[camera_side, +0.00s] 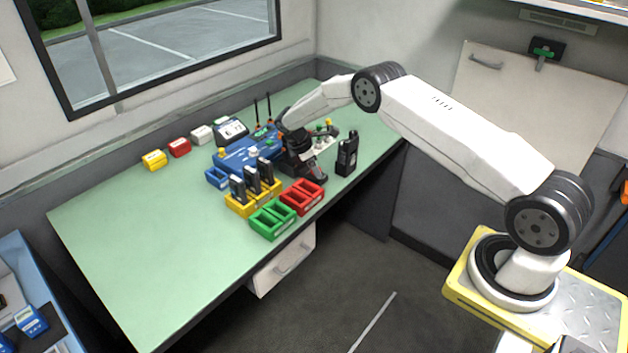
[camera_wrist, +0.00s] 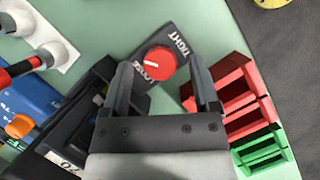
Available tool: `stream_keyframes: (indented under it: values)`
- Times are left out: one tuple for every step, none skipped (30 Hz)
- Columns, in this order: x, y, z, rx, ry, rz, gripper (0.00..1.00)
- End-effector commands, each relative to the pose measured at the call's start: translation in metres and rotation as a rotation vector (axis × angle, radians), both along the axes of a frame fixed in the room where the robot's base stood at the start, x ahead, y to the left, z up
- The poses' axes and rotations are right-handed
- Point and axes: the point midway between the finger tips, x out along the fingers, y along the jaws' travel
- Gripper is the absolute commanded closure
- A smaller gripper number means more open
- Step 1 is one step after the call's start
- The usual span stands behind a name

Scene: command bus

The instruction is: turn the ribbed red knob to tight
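The ribbed red knob (camera_wrist: 154,63) sits on a dark panel (camera_wrist: 179,36) in the wrist view. The word TIGHT is printed at its upper right and LOOSE at its lower left. A short pale mark shows on its face; I cannot tell exactly which way it points. My gripper (camera_wrist: 159,66) is open, with one dark finger on each side of the knob and a visible gap between them. I cannot tell whether the fingers are down at its height. In the side view my gripper (camera_side: 308,172) is over the dark panel, and the knob is hidden.
Red trays (camera_side: 303,196), green trays (camera_side: 272,219) and a yellow rack (camera_side: 239,211) with black handheld units stand close by. A black radio (camera_side: 347,154) stands to the right. A blue unit (camera_side: 235,158) is behind. The green bench (camera_side: 150,240) is clear at front left.

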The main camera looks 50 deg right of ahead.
Motion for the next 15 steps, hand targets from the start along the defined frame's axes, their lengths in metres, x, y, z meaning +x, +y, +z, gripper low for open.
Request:
stream_keyframes:
  values:
    - [0.000, 0.000, 0.000, 0.000, 0.000, 0.000, 0.22]
    - [0.000, 0.000, 0.000, 0.000, 0.000, 0.000, 0.22]
    - [0.000, 0.000, 0.000, 0.000, 0.000, 0.000, 0.22]
    - [0.000, 0.000, 0.000, 0.000, 0.000, 0.000, 0.22]
    - [0.000, 0.000, 0.000, 0.000, 0.000, 0.000, 0.22]
    - [0.000, 0.000, 0.000, 0.000, 0.000, 0.001, 0.22]
    - [0.000, 0.000, 0.001, 0.000, 0.000, 0.001, 0.22]
    - [0.000, 0.000, 0.001, 0.000, 0.000, 0.001, 0.22]
    - [0.000, 0.001, 0.002, 0.000, 0.000, 0.001, 0.22]
    - [0.001, 0.001, 0.004, 0.000, 0.000, 0.001, 0.22]
    - [0.001, 0.002, 0.005, 0.000, 0.000, 0.001, 0.22]
    - [0.002, 0.003, 0.008, 0.000, 0.000, 0.001, 0.22]
    - [0.002, 0.003, 0.010, 0.000, 0.000, 0.001, 0.22]
    - [0.003, 0.004, 0.012, 0.000, 0.000, 0.001, 0.22]
    - [0.004, 0.006, 0.016, -0.001, -0.001, 0.002, 0.22]
